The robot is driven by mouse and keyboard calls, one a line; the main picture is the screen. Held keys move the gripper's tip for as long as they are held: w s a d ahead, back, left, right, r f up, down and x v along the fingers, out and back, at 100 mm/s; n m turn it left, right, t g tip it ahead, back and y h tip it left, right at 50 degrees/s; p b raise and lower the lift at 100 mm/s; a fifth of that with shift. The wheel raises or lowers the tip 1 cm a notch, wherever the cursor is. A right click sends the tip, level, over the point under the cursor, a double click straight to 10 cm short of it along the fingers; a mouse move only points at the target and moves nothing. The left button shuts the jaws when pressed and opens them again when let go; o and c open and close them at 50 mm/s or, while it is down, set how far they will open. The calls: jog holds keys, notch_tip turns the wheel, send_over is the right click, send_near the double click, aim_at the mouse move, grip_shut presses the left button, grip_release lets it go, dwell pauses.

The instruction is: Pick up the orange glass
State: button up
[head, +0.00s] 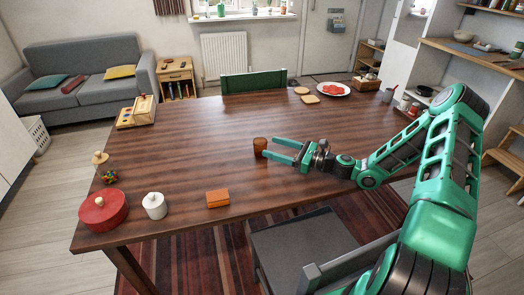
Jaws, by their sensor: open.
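The orange glass (260,146) stands upright on the brown wooden table (190,130), near the middle. It looks small and amber-brown. My gripper (268,148) reaches in from the right, with its two green fingers open and pointing left. The fingertips are right at the glass's right side. I cannot tell whether the glass lies between the fingertips or just beyond them, or whether they touch it.
An orange box (217,198) lies near the front edge. A white lidded jar (154,205), a red pot (103,210) and a candy jar (104,166) stand at the left. A plate (333,89) lies at the back. A dark chair (305,248) is in front. The table around the glass is clear.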

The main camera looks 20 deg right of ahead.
aim_at(255, 141)
jog(key=x, duration=0.5)
jog(key=shift+a, duration=0.2)
jog(key=shift+x, duration=2.6)
jog(key=shift+w+d, duration=0.15)
jog(key=shift+d, duration=0.05)
jog(key=c, duration=1.2)
